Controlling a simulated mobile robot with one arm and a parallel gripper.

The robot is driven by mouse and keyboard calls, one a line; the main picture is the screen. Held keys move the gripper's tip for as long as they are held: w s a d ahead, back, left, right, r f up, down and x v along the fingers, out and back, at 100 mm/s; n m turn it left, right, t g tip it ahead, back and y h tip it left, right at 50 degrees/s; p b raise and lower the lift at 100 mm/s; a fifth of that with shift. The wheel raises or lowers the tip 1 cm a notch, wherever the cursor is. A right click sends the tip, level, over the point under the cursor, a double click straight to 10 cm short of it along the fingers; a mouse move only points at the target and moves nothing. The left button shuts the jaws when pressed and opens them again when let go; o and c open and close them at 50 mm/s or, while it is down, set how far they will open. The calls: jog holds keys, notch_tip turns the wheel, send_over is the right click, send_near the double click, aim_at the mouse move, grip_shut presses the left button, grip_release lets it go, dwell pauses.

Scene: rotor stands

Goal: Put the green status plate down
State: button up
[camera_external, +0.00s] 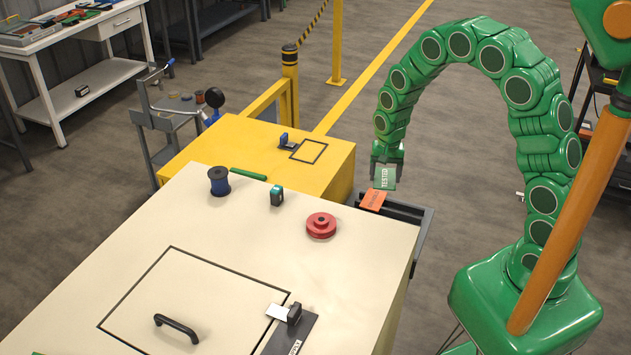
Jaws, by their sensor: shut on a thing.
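The green status plate (385,178), with white lettering that looks like "TESTED", hangs from my gripper (387,165). My gripper is shut on its upper part, pointing down at the end of my curved green arm. The plate is above or just behind an orange plate (373,201), by a dark tray (425,216) at the right side of the cabinets. I cannot tell whether the green plate touches anything below it.
A cream cabinet (215,240) carries a blue spool (219,181), a small green-black item (277,196), a red pulley (321,225) and a black handle (176,327). A yellow cabinet (230,140) and yellow post (290,85) stand behind. Floor right of the tray is clear.

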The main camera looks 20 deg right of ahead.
jog(key=s+a+r+n, duration=0.3)
jog(key=s+a+r, duration=0.1)
jog(key=a, duration=0.6)
jog(key=s+a+r+n, duration=0.4)
jog(key=a+r, duration=0.3)
jog(key=a, duration=0.3)
jog(key=s+a+r+n, duration=0.3)
jog(key=s+a+r, duration=0.2)
jog(key=a, duration=0.5)
jog(key=shift+s+r, duration=0.25)
jog(key=shift+r, duration=0.5)
jog(key=s+a+r+n, duration=0.5)
jog(key=s+a+r, duration=0.25)
jog(key=s, duration=0.35)
jog(key=w+a+f, duration=0.2)
jog(key=a+f, duration=0.1)
jog(key=w+a+f, duration=0.2)
jog(key=a+f, duration=0.1)
jog(key=a, duration=0.1)
jog(key=w+a+f, duration=0.1)
jog(key=a+f, duration=0.2)
jog(key=a, duration=0.1)
jog(key=shift+w+a+f, duration=0.1)
jog(key=shift+w+f, duration=0.05)
jog(key=shift+w, duration=0.25)
jog(key=shift+w+a+f, duration=0.15)
jog(key=shift+a+f, duration=0.1)
jog(key=shift+f, duration=0.05)
